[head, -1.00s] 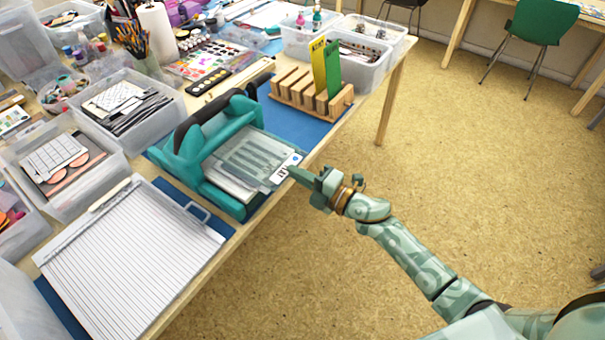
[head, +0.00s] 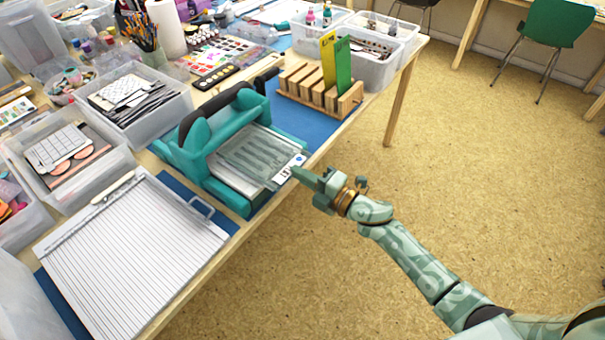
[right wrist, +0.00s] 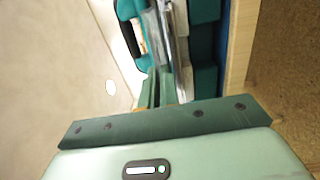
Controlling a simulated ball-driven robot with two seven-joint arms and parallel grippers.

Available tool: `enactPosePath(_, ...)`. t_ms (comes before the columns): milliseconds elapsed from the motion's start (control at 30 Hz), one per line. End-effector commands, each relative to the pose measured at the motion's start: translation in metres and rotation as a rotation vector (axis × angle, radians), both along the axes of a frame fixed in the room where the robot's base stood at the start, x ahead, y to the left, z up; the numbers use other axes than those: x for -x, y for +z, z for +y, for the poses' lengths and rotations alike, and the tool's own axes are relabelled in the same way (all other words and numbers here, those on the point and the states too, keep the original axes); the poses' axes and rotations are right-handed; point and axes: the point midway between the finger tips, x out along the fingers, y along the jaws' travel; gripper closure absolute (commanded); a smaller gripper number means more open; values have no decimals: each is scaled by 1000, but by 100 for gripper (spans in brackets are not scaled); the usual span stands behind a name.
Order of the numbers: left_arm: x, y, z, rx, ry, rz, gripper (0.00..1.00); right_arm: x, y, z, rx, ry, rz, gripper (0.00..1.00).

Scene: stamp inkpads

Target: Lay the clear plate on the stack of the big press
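The big press (head: 228,120) is teal with a dark grip and stands open-fronted near the table's front edge. The clear plate (head: 258,150), with a white label at its near right end, lies over the press's bed above the pale stack (head: 232,180). I cannot tell whether it touches the stack all over. My right gripper (head: 298,173) is at the labelled end and looks shut on it. In the right wrist view the plate (right wrist: 170,45) shows edge-on ahead of the fingers (right wrist: 160,92). My left gripper is not in view.
A wooden rack (head: 318,92) with a yellow and a green board stands behind the press on a blue mat (head: 285,120). A white ridged board (head: 130,255) lies at front left. Plastic bins (head: 135,105) crowd the left.

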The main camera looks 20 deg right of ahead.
Motion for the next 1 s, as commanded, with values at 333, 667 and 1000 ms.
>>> enactPosePath(333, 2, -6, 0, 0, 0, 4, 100, -1, -7, 1, -1, 0, 1, 100)
enactPosePath(667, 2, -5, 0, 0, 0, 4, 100, 0, -7, 1, 0, 0, 0, 100)
enactPosePath(1000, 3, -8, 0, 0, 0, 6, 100, 0, -11, 1, 0, 0, 1, 100)
